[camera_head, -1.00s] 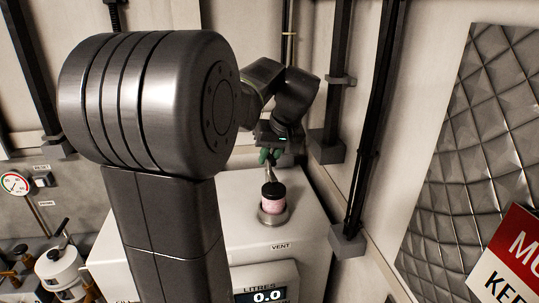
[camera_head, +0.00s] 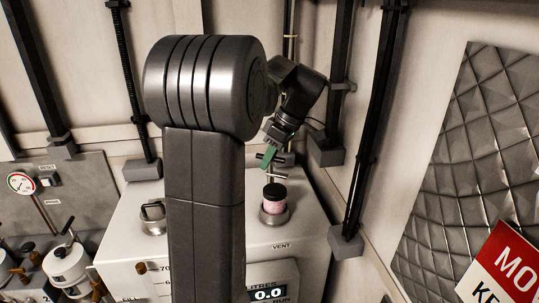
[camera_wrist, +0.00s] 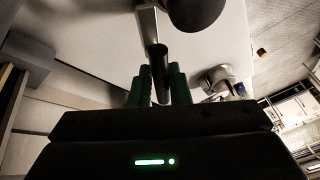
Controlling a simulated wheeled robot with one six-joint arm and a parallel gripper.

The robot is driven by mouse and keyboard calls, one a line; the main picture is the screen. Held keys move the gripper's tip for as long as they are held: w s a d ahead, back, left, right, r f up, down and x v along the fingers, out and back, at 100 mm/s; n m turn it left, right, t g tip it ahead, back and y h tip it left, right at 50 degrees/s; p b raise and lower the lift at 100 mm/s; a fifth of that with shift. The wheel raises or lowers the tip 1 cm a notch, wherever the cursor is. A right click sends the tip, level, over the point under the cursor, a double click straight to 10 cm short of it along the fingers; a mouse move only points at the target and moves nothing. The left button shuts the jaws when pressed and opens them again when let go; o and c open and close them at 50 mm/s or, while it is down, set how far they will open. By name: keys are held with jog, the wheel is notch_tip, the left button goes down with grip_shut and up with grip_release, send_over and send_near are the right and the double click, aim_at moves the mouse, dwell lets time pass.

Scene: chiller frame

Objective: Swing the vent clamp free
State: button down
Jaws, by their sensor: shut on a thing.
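The vent clamp (camera_head: 267,171) shows as a thin metal bar just behind the black-capped pink vent fitting (camera_head: 274,205) on the white tank. My gripper (camera_head: 268,158) has green fingers and is at the clamp's upper end, behind the cap. In the wrist view my gripper (camera_wrist: 160,82) is shut on the clamp's dark handle (camera_wrist: 158,62), which lies between the green fingers. A pale metal strip of the clamp runs up from it, beside a round dark shape that looks like the cap. The clamp's pivot is hard to make out.
The white tank top (camera_head: 230,258) has a second metal fitting (camera_head: 152,216) at its left. Black pipes (camera_head: 366,130) stand close at the right, before a quilted panel (camera_head: 475,150). A gauge (camera_head: 20,183) and a white canister (camera_head: 66,264) are at far left.

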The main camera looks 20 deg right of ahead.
jog(key=n+g, duration=0.1)
jog(key=n, duration=0.2)
jog(key=n+g+p, duration=0.1)
jog(key=n, duration=0.1)
jog(key=shift+s+a+n+g, duration=0.1)
jog(key=shift+n+g, duration=0.2)
jog(key=shift+n, duration=0.1)
dwell(0.4)
jog(key=c, duration=1.4)
grip_release()
